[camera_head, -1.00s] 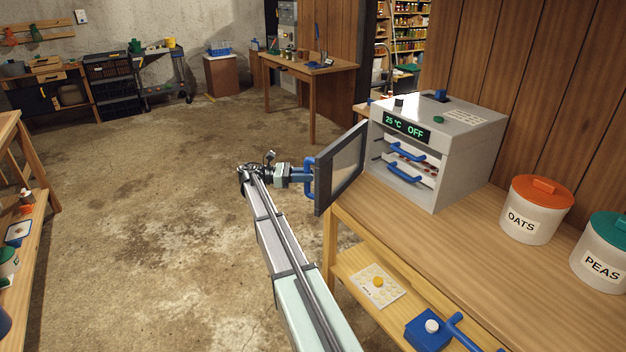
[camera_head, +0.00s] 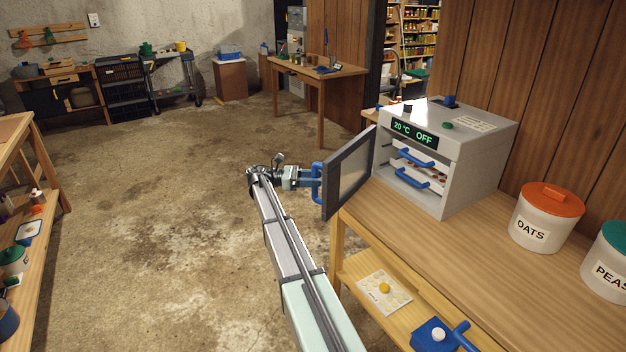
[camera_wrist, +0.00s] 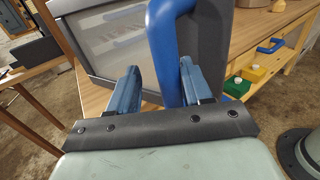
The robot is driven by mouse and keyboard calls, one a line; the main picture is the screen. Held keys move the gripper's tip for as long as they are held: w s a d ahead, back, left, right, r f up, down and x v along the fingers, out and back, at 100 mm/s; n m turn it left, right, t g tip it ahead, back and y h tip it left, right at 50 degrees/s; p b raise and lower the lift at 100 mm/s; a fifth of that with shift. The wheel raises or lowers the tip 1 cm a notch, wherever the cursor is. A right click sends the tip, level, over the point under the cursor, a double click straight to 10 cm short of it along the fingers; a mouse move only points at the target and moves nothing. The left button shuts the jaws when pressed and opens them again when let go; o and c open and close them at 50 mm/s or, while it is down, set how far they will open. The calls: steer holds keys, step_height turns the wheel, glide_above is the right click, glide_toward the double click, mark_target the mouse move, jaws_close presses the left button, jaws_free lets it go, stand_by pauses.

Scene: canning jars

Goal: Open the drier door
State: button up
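The drier (camera_head: 470,165) is a grey box on the wooden bench, with a display reading 20 °C OFF. Its framed, windowed door (camera_head: 349,172) stands wide open, swung out to the left, and the trays inside show. The door's blue handle (camera_head: 317,184) is on its outer face, and my gripper (camera_head: 309,177) is at it. In the wrist view, the blue handle (camera_wrist: 166,45) passes between the two blue fingers of my gripper (camera_wrist: 158,88). The fingers are apart, with a gap between the left finger and the handle. The handle is close to the right finger.
An oats jar (camera_head: 547,216) with an orange lid and a peas jar (camera_head: 608,262) stand on the bench right of the drier. The floor on the left is open.

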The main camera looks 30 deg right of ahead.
steer(key=shift+a, duration=0.15)
steer(key=v, duration=0.7)
stand_by(0.4)
steer(key=shift+w+f, duration=0.1)
steer(key=shift+w, duration=0.05)
